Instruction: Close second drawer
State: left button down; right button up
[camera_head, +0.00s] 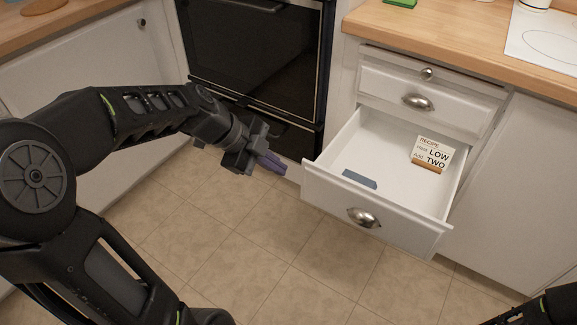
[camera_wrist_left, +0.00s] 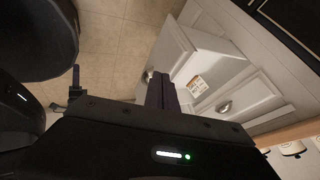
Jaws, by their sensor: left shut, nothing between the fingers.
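The second drawer (camera_head: 331,194) is white with a silver cup handle (camera_head: 364,217) and is pulled well out from the cabinet. Inside it lie a recipe card (camera_head: 433,151) on a brown stand and a flat blue-grey piece (camera_head: 359,179). My left gripper (camera_head: 276,166) is shut and empty, left of the drawer's front left corner and apart from it in the head view. In the left wrist view the fingers (camera_wrist_left: 162,91) overlap the open drawer (camera_wrist_left: 173,47) in the picture. My right gripper is not in view; only part of an arm shows at bottom right.
The top drawer (camera_head: 430,99) above is closed. A black wall oven (camera_head: 255,55) stands to the left of the drawers. A wooden counter (camera_head: 455,35) carries a green item (camera_head: 400,3) and a white hob (camera_head: 545,38). The tiled floor (camera_head: 300,270) in front is clear.

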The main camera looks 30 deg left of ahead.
pick_arm(q)
jog(key=b, duration=0.1)
send_near(319, 179)
notch_tip(319, 179, down, 4)
jog(key=s+d, duration=0.2)
jog(key=w, duration=0.3)
jog(key=shift+w+a+r, duration=0.1)
jog(key=shift+w, duration=0.4)
